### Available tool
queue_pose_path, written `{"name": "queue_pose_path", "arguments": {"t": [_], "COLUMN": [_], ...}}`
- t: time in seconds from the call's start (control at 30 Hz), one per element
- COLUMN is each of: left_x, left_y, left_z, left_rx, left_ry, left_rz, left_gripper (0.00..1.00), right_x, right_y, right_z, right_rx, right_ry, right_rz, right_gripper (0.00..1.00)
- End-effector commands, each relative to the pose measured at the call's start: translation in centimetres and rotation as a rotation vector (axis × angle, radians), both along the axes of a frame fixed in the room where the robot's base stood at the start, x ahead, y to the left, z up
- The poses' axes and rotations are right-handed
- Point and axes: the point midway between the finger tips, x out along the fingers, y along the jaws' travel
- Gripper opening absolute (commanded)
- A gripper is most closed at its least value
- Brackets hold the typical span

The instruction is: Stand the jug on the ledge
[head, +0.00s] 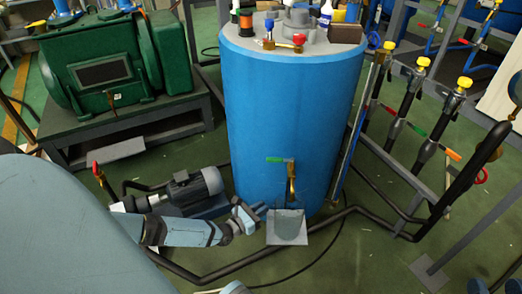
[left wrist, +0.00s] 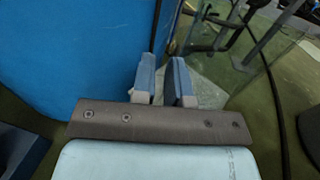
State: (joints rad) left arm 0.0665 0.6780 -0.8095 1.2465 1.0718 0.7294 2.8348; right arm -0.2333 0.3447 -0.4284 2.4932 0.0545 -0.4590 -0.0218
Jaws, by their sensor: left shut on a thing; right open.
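The jug (head: 289,224) is a small grey, see-through vessel at the foot of the blue tank, below a brass tap with a green handle (head: 281,160). It looks upright over a pale square plate, the ledge (head: 302,242); I cannot tell whether its base touches. My left gripper (head: 257,211) reaches in from the left and is shut on the jug's near left side, probably its handle. In the left wrist view the fingers (left wrist: 167,90) are close together, and the jug is hard to make out. My right gripper (head: 497,287) shows only as fingertips at the bottom right edge, apart and empty.
The blue tank (head: 285,120) stands right behind the jug. A grey motor pump (head: 195,188) is left of the jug, beside my left arm. Dark pipes (head: 330,222) run along the floor around it. Valved pipes (head: 440,125) stand at right. Open green floor lies in front.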

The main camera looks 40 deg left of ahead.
Motion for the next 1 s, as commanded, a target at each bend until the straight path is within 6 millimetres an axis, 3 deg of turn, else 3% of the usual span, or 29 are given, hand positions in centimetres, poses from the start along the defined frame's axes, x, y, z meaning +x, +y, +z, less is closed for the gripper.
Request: {"name": "queue_pose_path", "arguments": {"t": [0.17,0.2,0.3,0.33,0.67,0.77,1.0], "left_x": [0.0,0.0,0.0,0.0,-0.5,-1.6,-6.9], "left_y": [0.0,0.0,0.0,0.0,0.1,0.3,1.3], "left_z": [-0.3,-0.3,-0.3,-0.3,-0.3,-0.2,-0.1], "left_rx": [0.000,0.000,0.000,0.000,0.001,0.001,0.002], "left_ry": [0.000,0.000,0.000,0.000,0.002,0.005,0.006], "left_rz": [0.001,0.001,0.001,0.001,0.000,0.000,0.000], "left_gripper": [0.00,0.18,0.41,0.44,0.44,0.44,0.44], "right_x": [0.0,0.0,0.0,0.0,0.0,-0.1,-0.6], "right_y": [0.0,0.0,0.0,0.0,0.1,0.1,0.5], "right_z": [-0.1,-0.1,-0.1,-0.1,0.3,0.7,0.8], "right_rx": [-0.001,-0.001,0.000,0.000,0.005,0.012,0.067], "right_ry": [0.002,0.002,0.001,0.001,0.001,0.010,0.104], "right_rz": [0.000,0.000,0.000,0.000,0.001,0.003,0.008], "right_gripper": [0.43,0.43,0.43,0.43,0.43,0.43,0.43]}}
